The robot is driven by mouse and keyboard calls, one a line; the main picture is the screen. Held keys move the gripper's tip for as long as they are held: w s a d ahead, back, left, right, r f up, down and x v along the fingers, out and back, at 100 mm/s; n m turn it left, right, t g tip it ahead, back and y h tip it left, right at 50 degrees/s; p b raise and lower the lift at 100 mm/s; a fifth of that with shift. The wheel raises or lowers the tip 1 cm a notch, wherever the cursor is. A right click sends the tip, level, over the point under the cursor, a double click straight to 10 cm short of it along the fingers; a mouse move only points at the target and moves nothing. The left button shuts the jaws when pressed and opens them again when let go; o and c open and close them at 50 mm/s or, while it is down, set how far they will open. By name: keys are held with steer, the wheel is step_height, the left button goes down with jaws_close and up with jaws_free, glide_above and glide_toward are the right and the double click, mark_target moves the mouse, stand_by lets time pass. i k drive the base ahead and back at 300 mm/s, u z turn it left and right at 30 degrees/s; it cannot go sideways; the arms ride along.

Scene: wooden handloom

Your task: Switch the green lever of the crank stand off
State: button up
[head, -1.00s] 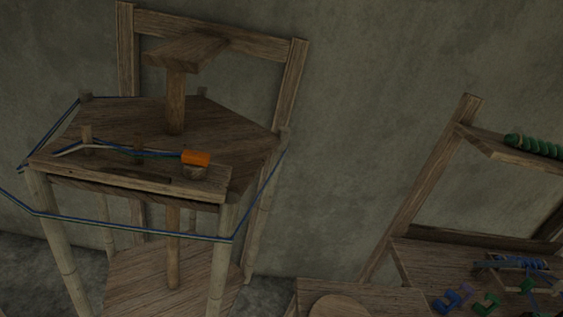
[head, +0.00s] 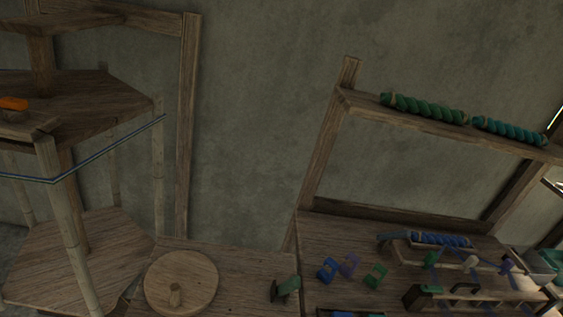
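A low wooden stand (head: 230,270) stands at the bottom of the view. On it lies a round wooden disc (head: 190,265) with a short upright peg, which looks like a crank. My gripper is not in view.
At left is a tall wooden frame (head: 80,110) with a blue cord (head: 100,153) and an orange block (head: 12,103). At right, a table (head: 340,240) holds blue, purple and green pieces and wooden tools. A shelf (head: 440,127) above carries green and teal yarn rolls.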

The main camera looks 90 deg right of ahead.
mark_target(293, 283)
steer(key=z, duration=0.05)
steer(key=k, duration=0.4)
steer(key=z, duration=1.2)
steer(key=k, duration=0.5)
steer(key=z, duration=0.15)
